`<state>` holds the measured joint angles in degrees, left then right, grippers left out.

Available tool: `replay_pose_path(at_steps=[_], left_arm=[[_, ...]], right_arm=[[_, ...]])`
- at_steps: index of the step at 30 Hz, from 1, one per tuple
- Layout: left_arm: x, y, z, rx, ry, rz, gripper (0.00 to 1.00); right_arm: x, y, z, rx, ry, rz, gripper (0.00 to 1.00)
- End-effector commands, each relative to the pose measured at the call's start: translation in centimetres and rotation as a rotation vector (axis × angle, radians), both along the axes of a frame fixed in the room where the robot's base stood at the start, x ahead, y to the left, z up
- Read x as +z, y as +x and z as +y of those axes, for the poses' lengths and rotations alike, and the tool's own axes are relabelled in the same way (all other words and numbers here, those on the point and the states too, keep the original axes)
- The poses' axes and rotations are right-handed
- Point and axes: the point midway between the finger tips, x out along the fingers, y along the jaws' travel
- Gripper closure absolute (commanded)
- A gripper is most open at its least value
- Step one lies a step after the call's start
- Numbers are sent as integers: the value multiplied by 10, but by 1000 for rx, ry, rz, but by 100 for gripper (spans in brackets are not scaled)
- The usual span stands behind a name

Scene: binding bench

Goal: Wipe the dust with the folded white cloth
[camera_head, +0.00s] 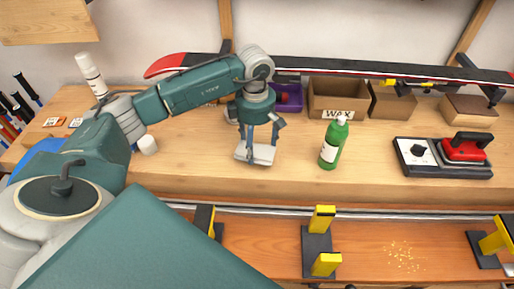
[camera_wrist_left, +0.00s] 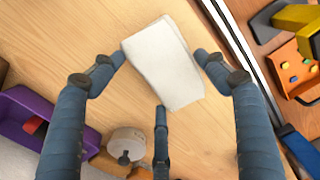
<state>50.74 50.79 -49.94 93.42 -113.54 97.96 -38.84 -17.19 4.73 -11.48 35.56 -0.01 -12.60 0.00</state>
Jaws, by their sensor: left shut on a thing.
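The folded white cloth (camera_head: 264,155) is in my left gripper (camera_head: 259,141), over the back bench left of the green bottle. The left wrist view shows the cloth (camera_wrist_left: 165,65) as a pale block between the fingers. The gripper is shut on it. Whether the cloth touches the bench top I cannot tell. The dust (camera_head: 403,258) is a scatter of pale yellow specks on the lower front board, to the right and nearer than the gripper. My right gripper is not in view.
A green bottle (camera_head: 334,143) stands right of the cloth. A red iron (camera_head: 465,148) sits on its dark base farther right. Black and yellow supports (camera_head: 319,250) stand left of the dust. A wax box (camera_head: 338,98) and a purple bin (camera_head: 288,97) are behind, below a long ski (camera_head: 360,68).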

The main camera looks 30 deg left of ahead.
Motion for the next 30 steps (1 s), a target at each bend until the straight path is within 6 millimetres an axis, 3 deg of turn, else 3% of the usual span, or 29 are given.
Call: replay_pose_path(at_steps=[18, 30], left_arm=[[54, -3, 12, 14, 2, 6, 47], [56, -3, 12, 15, 1, 6, 47]], right_arm=[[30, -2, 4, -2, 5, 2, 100], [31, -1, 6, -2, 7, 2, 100]])
